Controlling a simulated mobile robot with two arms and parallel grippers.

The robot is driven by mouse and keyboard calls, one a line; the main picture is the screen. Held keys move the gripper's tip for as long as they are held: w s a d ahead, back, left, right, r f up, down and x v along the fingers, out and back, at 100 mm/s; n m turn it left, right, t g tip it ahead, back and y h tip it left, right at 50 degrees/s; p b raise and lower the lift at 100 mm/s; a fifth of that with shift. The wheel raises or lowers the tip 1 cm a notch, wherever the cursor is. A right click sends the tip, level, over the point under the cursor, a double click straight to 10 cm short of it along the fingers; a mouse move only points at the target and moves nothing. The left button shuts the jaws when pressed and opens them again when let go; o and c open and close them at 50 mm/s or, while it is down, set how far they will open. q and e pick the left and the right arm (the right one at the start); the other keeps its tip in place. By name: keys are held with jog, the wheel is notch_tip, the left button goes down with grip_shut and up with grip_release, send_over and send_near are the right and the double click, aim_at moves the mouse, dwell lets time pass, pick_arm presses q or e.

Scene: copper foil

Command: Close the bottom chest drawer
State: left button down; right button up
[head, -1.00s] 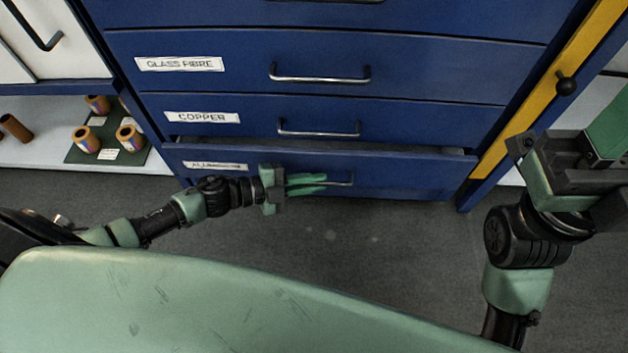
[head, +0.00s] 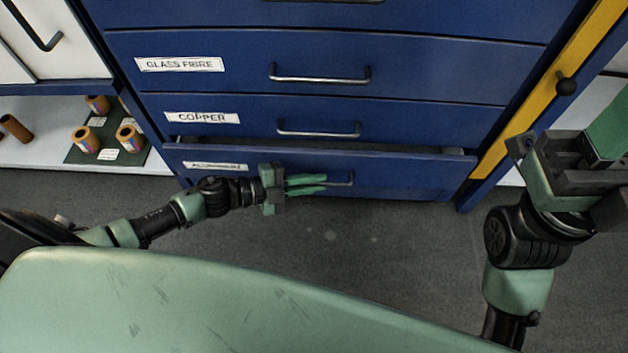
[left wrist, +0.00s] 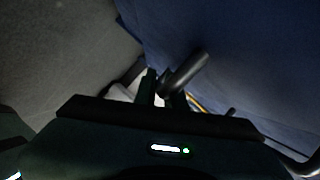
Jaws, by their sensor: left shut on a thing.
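The bottom chest drawer (head: 400,175) is blue and stands a little way out from the chest. A narrow dark gap shows along its top edge, widest at the right. Its label is too blurred to read surely. My left gripper (head: 308,184) is at the front of this drawer, its green fingers shut on the drawer's metal handle (head: 345,178). In the left wrist view, a dark handle bar (left wrist: 187,72) lies at the fingers (left wrist: 160,88), beside the blue drawer front. My right gripper (head: 590,150) is at the right, away from the drawer; its fingertips are cut off.
Closed drawers labelled COPPER (head: 400,118) and GLASS FIBRE (head: 440,65) are above. A yellow post (head: 535,105) with a black knob (head: 566,86) stands at the right. The grey floor in front is clear.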

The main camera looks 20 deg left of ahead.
aim_at(310, 170)
dwell(0.5)
pick_arm(q)
jog(key=w, duration=0.1)
jog(key=w+a, duration=0.1)
jog(key=w, duration=0.1)
jog(key=shift+w, duration=0.15)
jog(key=shift+a, duration=0.1)
jog(key=shift+w, duration=0.1)
jog(key=c, duration=1.8)
grip_release()
jog(key=shift+o, duration=0.2)
jog(key=shift+r, duration=0.1)
